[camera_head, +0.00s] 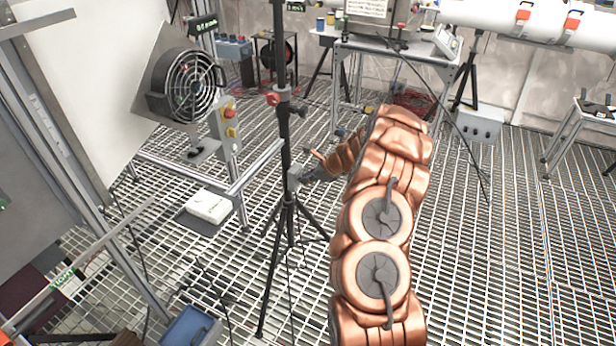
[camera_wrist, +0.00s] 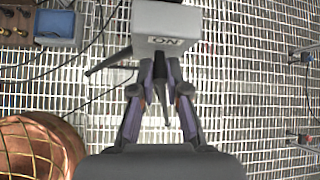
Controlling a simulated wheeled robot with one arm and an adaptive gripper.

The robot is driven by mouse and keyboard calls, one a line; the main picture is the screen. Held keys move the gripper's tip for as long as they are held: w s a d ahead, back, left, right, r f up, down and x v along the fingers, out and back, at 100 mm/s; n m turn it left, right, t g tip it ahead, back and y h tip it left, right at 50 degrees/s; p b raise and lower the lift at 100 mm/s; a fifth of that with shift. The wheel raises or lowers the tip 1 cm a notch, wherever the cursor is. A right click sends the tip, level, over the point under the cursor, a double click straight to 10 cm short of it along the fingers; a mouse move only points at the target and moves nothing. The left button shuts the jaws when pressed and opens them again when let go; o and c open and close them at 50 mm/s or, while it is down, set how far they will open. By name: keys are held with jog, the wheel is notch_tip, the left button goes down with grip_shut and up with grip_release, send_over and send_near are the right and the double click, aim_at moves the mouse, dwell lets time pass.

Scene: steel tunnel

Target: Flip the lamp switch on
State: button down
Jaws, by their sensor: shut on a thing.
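The switch box (camera_wrist: 168,35) is light grey with an "ON" label and sits at the top of the wrist view. In the head view a small grey box (camera_head: 293,178) is on the black tripod stand (camera_head: 285,130), at the end of my arm. My gripper (camera_wrist: 160,72) reaches to the label side of the switch box, its two purple-grey fingers closing in under it. In the head view the fingertips are too small to read.
Left of the stand are a round fan (camera_head: 190,87), a button box (camera_head: 226,124) and a white box (camera_head: 209,206) low on the frame. A workbench (camera_head: 437,57) stands behind. Thin cables hang near my arm. The grated floor at right is mostly clear.

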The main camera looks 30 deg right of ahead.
jog(key=c, duration=1.2)
grip_release()
jog(key=v, duration=1.2)
jog(key=shift+a, duration=0.1)
